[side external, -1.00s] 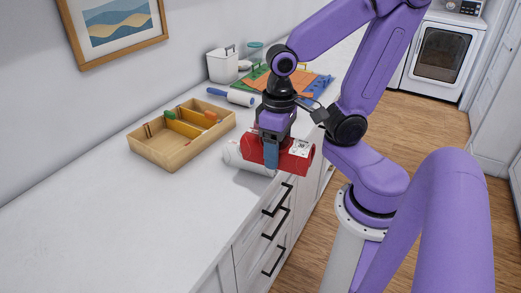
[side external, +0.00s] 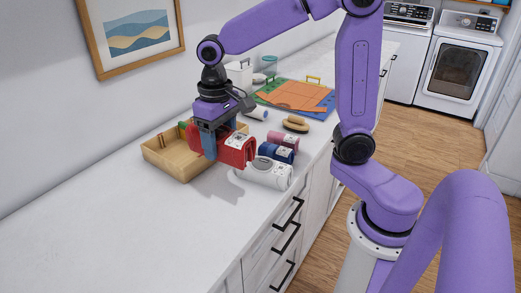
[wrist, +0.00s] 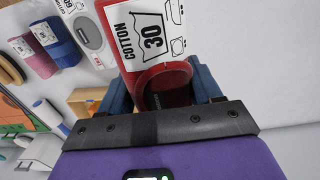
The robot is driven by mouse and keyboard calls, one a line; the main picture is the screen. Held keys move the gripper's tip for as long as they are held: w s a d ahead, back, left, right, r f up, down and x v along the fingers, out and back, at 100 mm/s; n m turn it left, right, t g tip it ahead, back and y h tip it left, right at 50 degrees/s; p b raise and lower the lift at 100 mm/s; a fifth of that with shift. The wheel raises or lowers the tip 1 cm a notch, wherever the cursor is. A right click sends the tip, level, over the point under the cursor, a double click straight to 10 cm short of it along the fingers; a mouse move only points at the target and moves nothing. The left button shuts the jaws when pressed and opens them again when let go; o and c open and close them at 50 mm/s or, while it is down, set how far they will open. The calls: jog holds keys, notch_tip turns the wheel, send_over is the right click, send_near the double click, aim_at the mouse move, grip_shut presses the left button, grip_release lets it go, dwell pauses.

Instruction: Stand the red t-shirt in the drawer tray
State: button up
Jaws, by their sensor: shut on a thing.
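The red t-shirt (side external: 237,151) is a rolled bundle with a white care label. It lies roughly level, held above the counter at the tray's right side. My gripper (side external: 210,147) points down and is shut on it; the blue fingers straddle the roll. In the wrist view my gripper (wrist: 163,88) has a finger on each side of the red t-shirt (wrist: 160,80), whose label reads COTTON 30. The wooden drawer tray (side external: 169,164) sits on the counter against the wall side. My gripper and the roll hide its right part and most of its dividers.
A white roll (side external: 262,174), a blue roll (side external: 277,153) and a pink roll (side external: 284,141) lie on the counter right of the red one. Behind are a tan brush-like object (side external: 296,123), a lint roller and a folding board (side external: 300,96). The near counter is clear.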

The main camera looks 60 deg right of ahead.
jog(key=w+d+f, duration=0.3)
jog(key=w, duration=0.5)
jog(key=w+d+f+m, duration=0.1)
jog(key=w+d+f, duration=0.1)
jog(key=w, duration=0.6)
jog(key=w+d+f, duration=0.3)
jog(key=w, duration=0.5)
jog(key=shift+w+a+f, duration=0.1)
jog(key=shift+w+f, duration=0.05)
jog(key=shift+f, duration=3.15)
jog(key=o, duration=1.2)
jog(key=shift+r, duration=3.5)
